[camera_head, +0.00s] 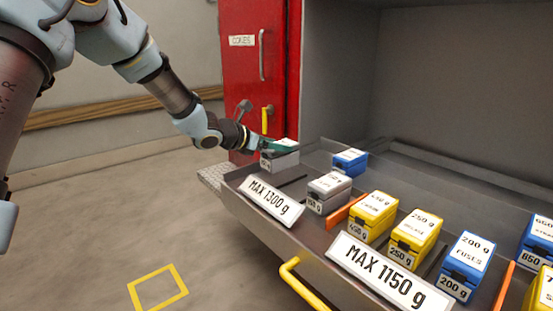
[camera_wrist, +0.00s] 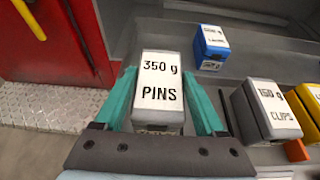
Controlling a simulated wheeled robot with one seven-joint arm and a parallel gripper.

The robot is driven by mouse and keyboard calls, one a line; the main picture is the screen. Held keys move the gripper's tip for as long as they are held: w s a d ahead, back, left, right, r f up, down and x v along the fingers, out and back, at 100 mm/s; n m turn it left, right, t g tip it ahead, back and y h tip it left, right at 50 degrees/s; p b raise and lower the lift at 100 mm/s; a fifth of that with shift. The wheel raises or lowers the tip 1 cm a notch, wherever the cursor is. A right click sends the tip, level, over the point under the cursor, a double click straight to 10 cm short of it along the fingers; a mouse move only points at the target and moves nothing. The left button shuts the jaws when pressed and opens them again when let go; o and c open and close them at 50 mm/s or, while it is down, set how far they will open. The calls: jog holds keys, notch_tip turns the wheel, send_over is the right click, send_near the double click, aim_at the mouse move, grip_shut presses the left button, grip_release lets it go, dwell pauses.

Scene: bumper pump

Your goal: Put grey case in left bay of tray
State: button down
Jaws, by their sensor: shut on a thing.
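My gripper (camera_head: 280,146) is at the far left end of the tray (camera_head: 232,180), with its green fingers on both sides of a grey case (camera_head: 281,161). In the wrist view my gripper (camera_wrist: 162,88) is shut on this case (camera_wrist: 159,118), whose white top reads "350 g PINS". Another grey case (camera_head: 328,193), marked "150 g CLIPS", stands in the same bay and also shows in the wrist view (camera_wrist: 268,112).
A blue case (camera_head: 350,162) stands at the back of the left bay. An orange divider (camera_head: 343,213) separates it from the bay marked "MAX 1150 g" (camera_head: 388,272), which holds yellow and blue cases. A red cabinet (camera_head: 258,60) stands close behind my gripper.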

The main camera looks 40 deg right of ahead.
aim_at(275, 155)
jog(key=shift+f, duration=1.75)
jog(key=shift+f, duration=0.2)
grip_release()
jog(key=shift+a+r, duration=0.2)
jog(key=shift+r, duration=0.05)
jog(key=b+v, duration=0.1)
jog(key=v, duration=1)
jog(key=shift+a+r, duration=0.15)
jog(key=shift+a, duration=0.1)
jog(key=s+a+f+m+y, duration=0.1)
jog(key=a+m+y, duration=0.3)
jog(key=a, duration=1.2)
jog(key=s+a+f+m+t+y, duration=0.1)
jog(key=a+f+m+y, duration=0.3)
jog(key=a, duration=1.2)
jog(key=s+a+f+m+t+y, duration=0.1)
jog(key=a+m+y, duration=0.4)
jog(key=a+m, duration=0.5)
jog(key=a+f, duration=0.1)
jog(key=a, duration=0.5)
jog(key=shift+f+m, duration=0.25)
jog(key=shift+m, duration=0.05)
